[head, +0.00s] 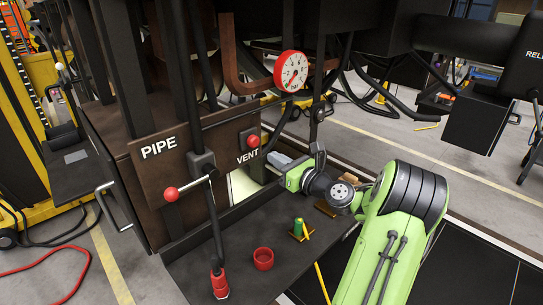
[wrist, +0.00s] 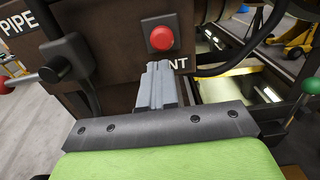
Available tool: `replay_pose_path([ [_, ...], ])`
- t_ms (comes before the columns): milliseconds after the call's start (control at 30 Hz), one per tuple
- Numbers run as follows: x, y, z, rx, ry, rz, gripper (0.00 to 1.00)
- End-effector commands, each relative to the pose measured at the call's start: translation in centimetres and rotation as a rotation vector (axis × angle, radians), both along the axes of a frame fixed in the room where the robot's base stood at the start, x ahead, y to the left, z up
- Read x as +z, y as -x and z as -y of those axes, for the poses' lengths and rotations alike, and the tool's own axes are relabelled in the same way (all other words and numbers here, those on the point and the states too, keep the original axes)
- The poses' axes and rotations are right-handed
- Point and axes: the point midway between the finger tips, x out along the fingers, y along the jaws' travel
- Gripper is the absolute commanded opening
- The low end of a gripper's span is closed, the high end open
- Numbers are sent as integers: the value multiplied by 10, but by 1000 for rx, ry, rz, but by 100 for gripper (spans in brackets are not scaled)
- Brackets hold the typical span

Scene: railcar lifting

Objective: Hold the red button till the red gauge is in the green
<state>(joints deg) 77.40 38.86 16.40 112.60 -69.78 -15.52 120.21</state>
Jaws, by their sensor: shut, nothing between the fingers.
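The red button (head: 253,141) sits on a dark box on the brown panel, above the word VENT. In the wrist view the red button (wrist: 160,38) is at the top centre. My gripper (wrist: 158,66) is shut and empty, its tips just below the button in that view. A small gap shows between tips and button, so I see no clear contact. In the head view my gripper (head: 270,161) reaches the panel from the right, below the button.
A red-knobbed lever (head: 172,194) stands by the word PIPE. A red cup (head: 263,259) and a small green cylinder (head: 298,228) are on the dark shelf (head: 215,268) below. In the wrist view a black knob (wrist: 55,69) is left and a green knob (wrist: 311,86) right.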

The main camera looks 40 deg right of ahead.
Motion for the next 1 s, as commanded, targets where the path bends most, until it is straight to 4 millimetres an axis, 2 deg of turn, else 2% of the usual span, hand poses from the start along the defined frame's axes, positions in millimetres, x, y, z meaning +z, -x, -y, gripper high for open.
replay_pose_path([
  [200,-5,42,3,-6,-1,-3,0],
  [400,-4,68,4,-4,-1,-3,0],
  [1000,-3,71,3,-1,-1,-3,0],
])
